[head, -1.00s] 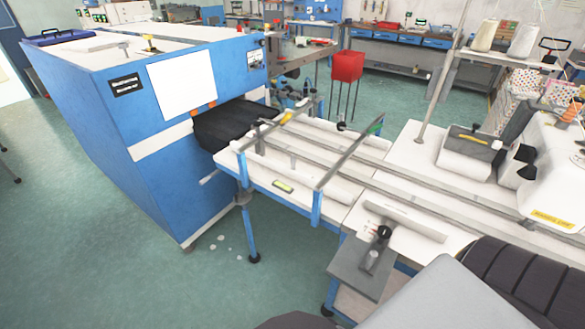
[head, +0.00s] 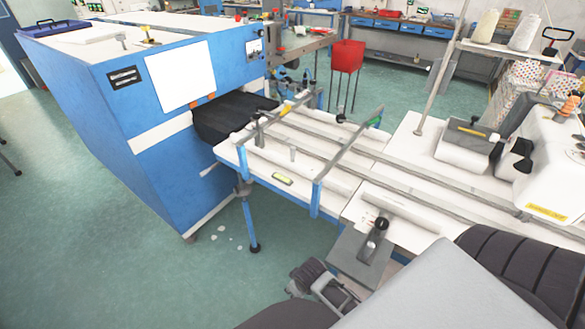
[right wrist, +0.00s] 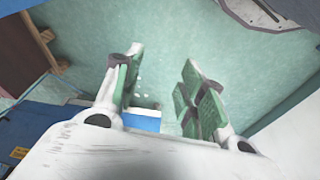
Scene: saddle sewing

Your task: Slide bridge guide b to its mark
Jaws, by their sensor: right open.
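Two bridge guides span the long rails of the white table. The nearer, longer bar (head: 348,150) has a green piece at its far end and a blue post at its near end. The other bar (head: 272,121), with a yellow piece, stands by the blue machine. I cannot read which is b. A dark wrist part of mine is low in the head view, apart from the guides. My left gripper is not identifiable.
A large blue machine (head: 150,130) stands left, with black material (head: 225,118) at its opening. A grey plate with a black knob (head: 378,223) sits at the table's front. A sewing machine (head: 552,165) stands right. Floor left of the table is clear.

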